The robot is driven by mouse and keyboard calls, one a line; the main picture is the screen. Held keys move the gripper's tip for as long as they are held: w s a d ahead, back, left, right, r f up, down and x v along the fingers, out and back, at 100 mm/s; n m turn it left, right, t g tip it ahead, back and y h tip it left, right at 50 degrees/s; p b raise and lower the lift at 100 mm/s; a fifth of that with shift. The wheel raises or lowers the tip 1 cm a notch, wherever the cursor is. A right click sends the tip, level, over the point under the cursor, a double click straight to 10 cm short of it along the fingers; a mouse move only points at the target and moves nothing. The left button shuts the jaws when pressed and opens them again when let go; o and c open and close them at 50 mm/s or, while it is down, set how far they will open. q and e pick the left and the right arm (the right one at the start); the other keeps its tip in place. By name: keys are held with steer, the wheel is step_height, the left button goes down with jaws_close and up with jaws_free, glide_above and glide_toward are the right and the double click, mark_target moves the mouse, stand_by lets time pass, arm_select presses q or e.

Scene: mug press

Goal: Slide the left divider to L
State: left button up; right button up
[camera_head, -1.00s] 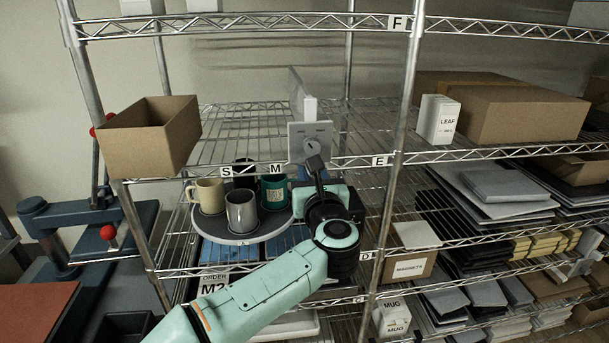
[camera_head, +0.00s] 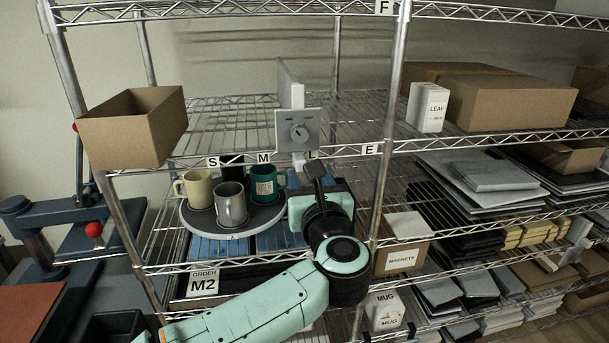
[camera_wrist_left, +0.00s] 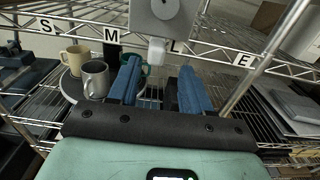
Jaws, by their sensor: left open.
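The left divider is an upright grey panel with a square front plate and round knob (camera_head: 299,131); it stands on the shelf just left of the L mark, right of M. A white tab (camera_head: 299,160) hangs below its plate over the shelf edge. In the left wrist view the plate (camera_wrist_left: 166,14) is at the top and the tab (camera_wrist_left: 157,51) hangs close beside the L label (camera_wrist_left: 178,47). My left gripper (camera_head: 315,170) is below and slightly right of the plate. Its blue fingers (camera_wrist_left: 160,82) are open and empty, with the tab beyond the gap. My right gripper is out of view.
Below is a round tray (camera_head: 200,222) with a cream mug (camera_head: 194,189), a grey mug (camera_head: 231,205) and a teal mug (camera_head: 264,187), close left of my gripper. A cardboard box (camera_head: 135,130) is at left. A shelf post (camera_head: 392,110) stands at right.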

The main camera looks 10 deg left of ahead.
arm_select(q)
steer(key=b+v, duration=0.1)
steer(key=v, duration=0.6)
